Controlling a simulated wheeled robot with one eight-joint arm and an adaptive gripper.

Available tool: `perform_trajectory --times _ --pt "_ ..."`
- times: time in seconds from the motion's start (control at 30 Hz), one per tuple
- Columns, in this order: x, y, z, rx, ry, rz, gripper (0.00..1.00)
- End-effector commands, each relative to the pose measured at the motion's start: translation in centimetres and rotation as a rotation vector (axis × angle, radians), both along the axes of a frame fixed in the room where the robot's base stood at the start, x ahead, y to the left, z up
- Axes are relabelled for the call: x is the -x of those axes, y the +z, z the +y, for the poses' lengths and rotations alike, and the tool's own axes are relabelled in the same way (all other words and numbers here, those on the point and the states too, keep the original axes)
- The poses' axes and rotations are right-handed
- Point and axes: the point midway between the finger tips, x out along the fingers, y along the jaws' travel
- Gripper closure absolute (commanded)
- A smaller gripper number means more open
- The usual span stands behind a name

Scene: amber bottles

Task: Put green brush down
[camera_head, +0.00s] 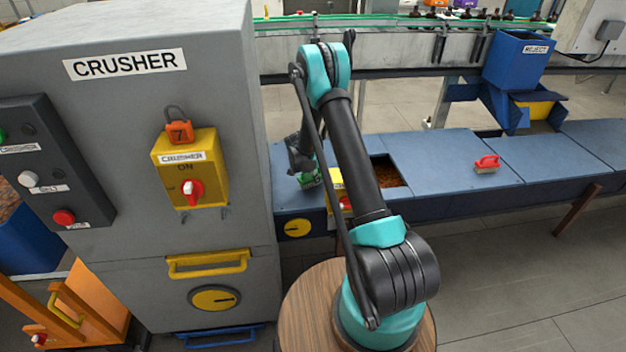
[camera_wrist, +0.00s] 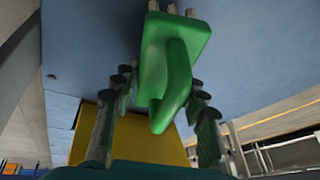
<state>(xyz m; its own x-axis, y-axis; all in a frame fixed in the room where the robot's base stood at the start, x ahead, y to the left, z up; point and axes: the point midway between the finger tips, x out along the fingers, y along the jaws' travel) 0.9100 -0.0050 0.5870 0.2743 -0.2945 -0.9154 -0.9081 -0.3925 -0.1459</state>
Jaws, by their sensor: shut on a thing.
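The green brush (camera_wrist: 178,60) is between the fingers of my gripper (camera_wrist: 163,92) in the wrist view, its looped handle toward me and its pale bristles at the far side. In the head view my gripper (camera_head: 304,168) is low over the left end of the blue bench (camera_head: 440,158), close to the crusher cabinet. Only a small green part of the brush (camera_head: 311,180) shows there. My gripper is shut on the brush. The blue bench top fills the back of the wrist view. I cannot tell whether the brush touches it.
The grey crusher cabinet (camera_head: 110,110) stands close left of my gripper. An opening with brown material (camera_head: 387,171) lies to its right, partly behind my arm. A red brush (camera_head: 487,164) rests farther right on the bench, with clear surface around it. A blue reject bin (camera_head: 516,62) stands behind.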

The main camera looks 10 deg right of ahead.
Motion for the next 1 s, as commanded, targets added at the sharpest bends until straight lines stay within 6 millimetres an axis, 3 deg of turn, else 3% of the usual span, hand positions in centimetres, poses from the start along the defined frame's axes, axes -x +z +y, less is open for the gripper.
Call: perform_trajectory --times 0.13,0.47,0.5,0.63,1.0 --pt "0.0 -1.7 0.0 0.0 0.0 0.0 0.88" --pt "0.0 -2.0 0.0 0.0 0.0 0.0 0.88" --pt "0.0 -1.9 0.0 0.0 0.0 0.0 0.52" --pt "0.0 -1.9 0.0 0.0 0.0 0.0 0.36" --pt "0.0 -1.6 0.0 0.0 0.0 0.0 0.36"
